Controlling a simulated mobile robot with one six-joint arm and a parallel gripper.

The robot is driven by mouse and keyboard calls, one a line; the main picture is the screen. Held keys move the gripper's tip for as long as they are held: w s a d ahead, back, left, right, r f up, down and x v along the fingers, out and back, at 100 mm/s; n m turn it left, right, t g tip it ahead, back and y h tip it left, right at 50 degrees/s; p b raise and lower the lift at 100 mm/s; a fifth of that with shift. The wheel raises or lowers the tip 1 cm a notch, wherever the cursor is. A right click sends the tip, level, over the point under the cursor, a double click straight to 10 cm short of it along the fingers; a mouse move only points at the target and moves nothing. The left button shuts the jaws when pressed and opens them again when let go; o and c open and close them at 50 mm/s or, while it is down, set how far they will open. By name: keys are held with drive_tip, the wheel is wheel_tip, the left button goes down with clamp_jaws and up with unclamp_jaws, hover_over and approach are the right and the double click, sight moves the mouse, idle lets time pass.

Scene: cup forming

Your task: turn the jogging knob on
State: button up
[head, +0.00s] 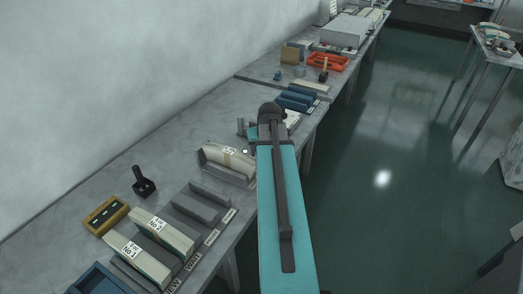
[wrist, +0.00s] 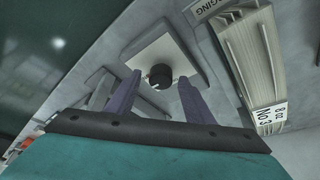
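The jogging knob (wrist: 160,77) is a round black knob with a small pale mark, set on a light square plate (wrist: 153,48) in the wrist view. My gripper (wrist: 160,80) is open, its two purple fingers apart on the left and right of the knob in the picture. I cannot tell whether either finger touches it or how far off the knob is. In the head view my teal arm hides the knob and most of the gripper.
A cup stack labelled No 3 (wrist: 258,70) stands right of the plate, near a sign ending in "GING"; the stack also shows in the head view (head: 228,158). More stacks (head: 140,262) stand nearer. Blue blocks (head: 294,101) lie beyond. The floor right of the bench is open.

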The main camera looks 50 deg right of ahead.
drive_tip(key=shift+r, duration=0.15)
drive_tip(key=b+v, duration=0.2)
drive_tip(key=v, duration=1.1)
drive_tip(key=shift+r, duration=0.25)
idle(0.5)
drive_tip(key=shift+s, duration=0.2)
idle(0.3)
